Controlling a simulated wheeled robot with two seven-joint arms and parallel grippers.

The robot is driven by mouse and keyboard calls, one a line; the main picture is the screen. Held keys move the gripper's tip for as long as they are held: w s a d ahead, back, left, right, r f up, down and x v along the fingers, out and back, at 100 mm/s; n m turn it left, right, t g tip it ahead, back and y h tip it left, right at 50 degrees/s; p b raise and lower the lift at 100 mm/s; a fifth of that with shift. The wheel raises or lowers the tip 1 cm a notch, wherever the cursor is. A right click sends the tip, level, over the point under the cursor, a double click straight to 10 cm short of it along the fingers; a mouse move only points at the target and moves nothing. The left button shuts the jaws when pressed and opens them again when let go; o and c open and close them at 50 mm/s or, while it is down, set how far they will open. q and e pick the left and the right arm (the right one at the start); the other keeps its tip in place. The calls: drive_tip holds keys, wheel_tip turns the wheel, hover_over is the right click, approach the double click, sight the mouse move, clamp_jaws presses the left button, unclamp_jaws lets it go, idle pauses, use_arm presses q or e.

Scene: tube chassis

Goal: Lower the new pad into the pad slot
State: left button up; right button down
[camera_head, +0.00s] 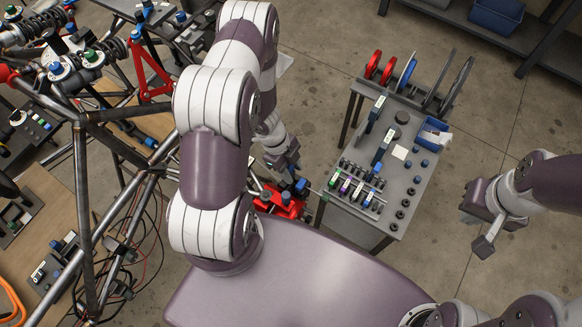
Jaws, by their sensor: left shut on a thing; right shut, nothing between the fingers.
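My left gripper (291,170) is shut on a small part, which I take to be the new pad; it is mostly hidden by the fingers. A small blue piece (302,185) shows right at the fingertips, and I cannot tell if it belongs to the pad. Just below them is a red caliper-like part (285,206), partly hidden by my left arm. The pad slot cannot be made out, and I cannot tell whether the pad touches the red part. My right gripper (487,238) is shut and empty, right of the parts cart.
The grey parts cart (420,178) carries rows of small coloured parts, a blue bin (432,134) and a rack of discs (405,75). The tube chassis (83,190) with cables fills the left. Bare floor lies between the cart and my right gripper.

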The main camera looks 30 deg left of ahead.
use_arm(q)
drive_tip(key=shift+f+b, duration=0.75)
drive_tip(key=shift+f, duration=0.5)
drive_tip(key=shift+r, duration=0.2)
drive_tip(key=shift+r+p, duration=0.95)
drive_tip(key=shift+p, duration=0.25)
drive_tip(key=shift+f, duration=0.1)
drive_tip(key=shift+p, duration=0.5)
drive_tip(key=shift+f, duration=0.15)
